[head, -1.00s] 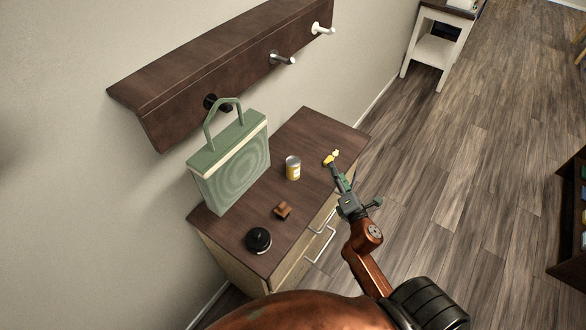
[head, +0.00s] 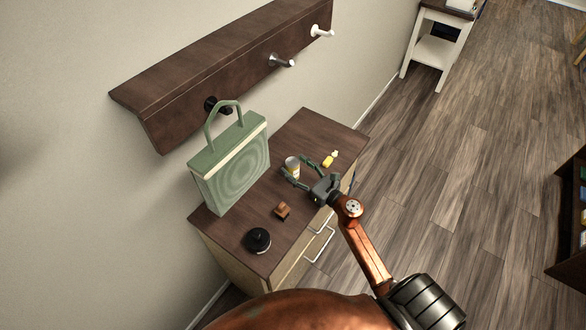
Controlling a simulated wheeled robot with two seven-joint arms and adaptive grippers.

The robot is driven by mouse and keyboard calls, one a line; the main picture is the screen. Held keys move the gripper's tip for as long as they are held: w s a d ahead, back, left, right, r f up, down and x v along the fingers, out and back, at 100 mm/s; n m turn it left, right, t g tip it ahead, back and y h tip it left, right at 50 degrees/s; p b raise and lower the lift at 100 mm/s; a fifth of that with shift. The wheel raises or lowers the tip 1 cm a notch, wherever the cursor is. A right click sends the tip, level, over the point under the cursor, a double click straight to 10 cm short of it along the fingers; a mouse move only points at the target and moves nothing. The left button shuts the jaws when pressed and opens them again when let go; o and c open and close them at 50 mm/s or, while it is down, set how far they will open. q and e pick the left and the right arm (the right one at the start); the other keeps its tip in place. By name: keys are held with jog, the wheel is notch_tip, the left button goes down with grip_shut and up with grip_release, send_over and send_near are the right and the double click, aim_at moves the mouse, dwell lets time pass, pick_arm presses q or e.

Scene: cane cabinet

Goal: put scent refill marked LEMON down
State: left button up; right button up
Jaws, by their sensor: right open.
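A small yellow bottle with a pale top (head: 330,159), which looks like the scent refill, stands on the dark brown cabinet top (head: 318,130) near its right edge. Its lettering is too small to read. The bottle is apart from the fingers. My left gripper is not in view.
A green bag-shaped object (head: 232,165) stands at the wall side of the cabinet. A brown wooden piece (head: 282,210) and a round black object (head: 258,240) sit nearer the front. A peg rail (head: 220,65) hangs above. The cabinet's far end is clear.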

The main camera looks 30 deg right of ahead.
jog(key=shift+w+a+f, duration=0.1)
jog(key=shift+w+a, duration=0.1)
jog(key=shift+w, duration=0.85)
jog(key=c, duration=1.5)
